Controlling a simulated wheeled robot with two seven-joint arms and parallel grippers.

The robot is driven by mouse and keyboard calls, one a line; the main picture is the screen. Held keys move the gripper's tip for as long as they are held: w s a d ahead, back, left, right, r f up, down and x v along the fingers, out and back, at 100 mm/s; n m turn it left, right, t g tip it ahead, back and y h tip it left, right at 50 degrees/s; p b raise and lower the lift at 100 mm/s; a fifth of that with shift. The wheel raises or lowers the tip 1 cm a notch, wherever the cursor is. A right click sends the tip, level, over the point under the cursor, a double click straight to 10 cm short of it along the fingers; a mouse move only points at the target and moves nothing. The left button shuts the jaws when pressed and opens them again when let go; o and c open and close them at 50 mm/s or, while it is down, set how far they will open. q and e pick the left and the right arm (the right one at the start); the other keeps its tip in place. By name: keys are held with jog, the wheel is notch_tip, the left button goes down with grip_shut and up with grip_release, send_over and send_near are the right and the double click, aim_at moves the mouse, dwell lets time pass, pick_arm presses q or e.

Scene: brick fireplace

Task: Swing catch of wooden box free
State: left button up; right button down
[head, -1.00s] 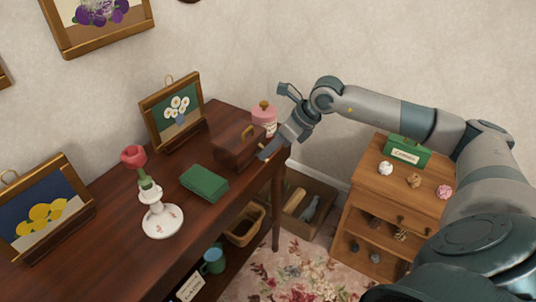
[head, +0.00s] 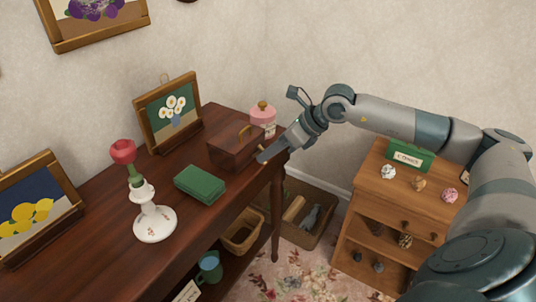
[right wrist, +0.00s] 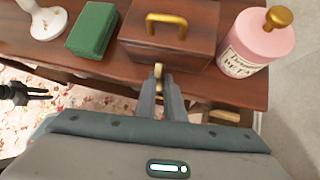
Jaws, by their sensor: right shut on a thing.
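The wooden box (head: 232,153), dark brown with a brass handle on its lid, stands closed near the right end of the dark table. It also shows at the top of the right wrist view (right wrist: 168,47). Its small brass catch (right wrist: 158,69) is on the front face, below the handle. My right gripper (right wrist: 158,84) is shut on the catch, its fingertips hiding the lower part. In the head view my right gripper (head: 264,156) is at the box's front. A dark two-pronged end, apparently my left gripper (right wrist: 38,95), shows at the left edge of the right wrist view.
A pink jar (head: 263,117) stands close beside the box, and a green book-like block (head: 200,184) lies on its other side. A white candlestick (head: 153,222) stands further left. Baskets sit below the table. A small wooden cabinet (head: 384,215) is at the right.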

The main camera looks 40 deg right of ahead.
dwell(0.3)
jog(key=c, duration=1.8)
grip_release()
jog(key=shift+c, duration=0.2)
jog(key=shift+s+d+r, duration=0.1)
